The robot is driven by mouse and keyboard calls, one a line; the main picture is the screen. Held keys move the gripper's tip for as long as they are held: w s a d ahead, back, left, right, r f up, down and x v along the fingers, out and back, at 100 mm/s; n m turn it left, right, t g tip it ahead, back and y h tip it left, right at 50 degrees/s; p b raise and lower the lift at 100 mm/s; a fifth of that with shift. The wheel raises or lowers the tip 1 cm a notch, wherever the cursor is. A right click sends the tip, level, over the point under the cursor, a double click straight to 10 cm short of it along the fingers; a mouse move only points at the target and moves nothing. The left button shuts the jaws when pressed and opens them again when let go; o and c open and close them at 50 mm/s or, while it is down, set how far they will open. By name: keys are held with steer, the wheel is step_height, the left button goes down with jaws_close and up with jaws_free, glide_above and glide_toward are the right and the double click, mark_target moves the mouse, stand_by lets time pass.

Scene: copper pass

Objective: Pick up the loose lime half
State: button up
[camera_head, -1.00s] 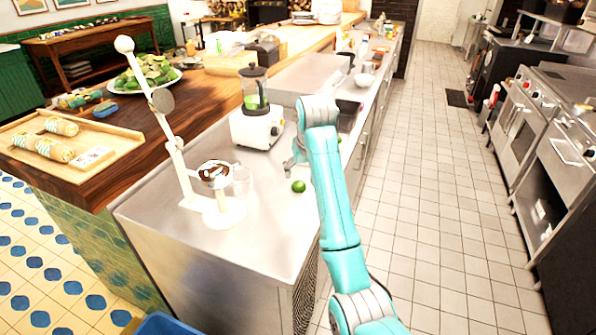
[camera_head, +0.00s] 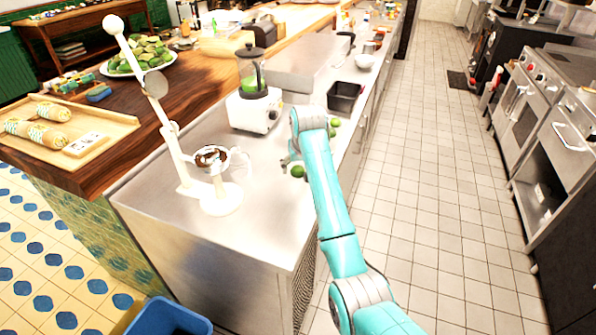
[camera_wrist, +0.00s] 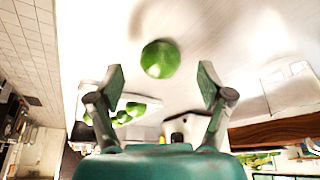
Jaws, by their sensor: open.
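The loose lime half (camera_head: 298,171) lies on the steel counter (camera_head: 262,215), to the right of the white citrus press (camera_head: 215,190). Only its green rind shows, so I cannot see a cut face. My gripper (camera_head: 288,160) is just beyond and left of it in the head view, partly hidden by my wrist. In the wrist view, my gripper (camera_wrist: 160,80) is open and empty. The lime half (camera_wrist: 160,58) appears centred between the fingertips and a little past them, apart from both fingers.
More green limes (camera_head: 334,124) lie behind my wrist, and they show in the wrist view (camera_wrist: 128,112). A white blender (camera_head: 254,104) and a dark bin (camera_head: 344,96) stand farther back.

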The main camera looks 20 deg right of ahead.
steer(key=shift+x, duration=0.8)
steer(key=shift+c, duration=0.3)
steer(key=c, duration=0.7)
steer(key=shift+c, duration=0.2)
